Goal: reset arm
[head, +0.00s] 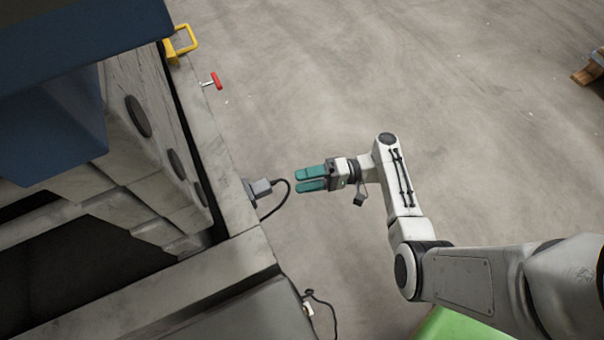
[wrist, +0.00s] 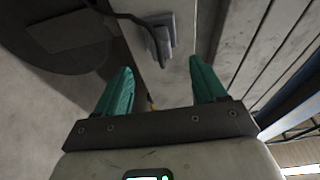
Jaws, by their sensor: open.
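My gripper (head: 312,179) has two teal fingers and is open and empty. In the head view it is near the middle, pointing left at the side of a grey machine (head: 205,130), with a gap between. In the wrist view the fingers (wrist: 158,92) stand apart with nothing between them. A grey plug (head: 261,188) with a black cable sits on the machine's side, just left of my fingertips. It also shows at the top of the wrist view (wrist: 160,42). My white arm reaches in from the lower right.
A yellow handle (head: 183,41) and a small red handle (head: 216,80) stick out of the machine farther up. A second cable (head: 322,303) hangs lower down. A wooden pallet (head: 588,70) lies at the far right. The concrete floor (head: 420,70) above my arm is clear.

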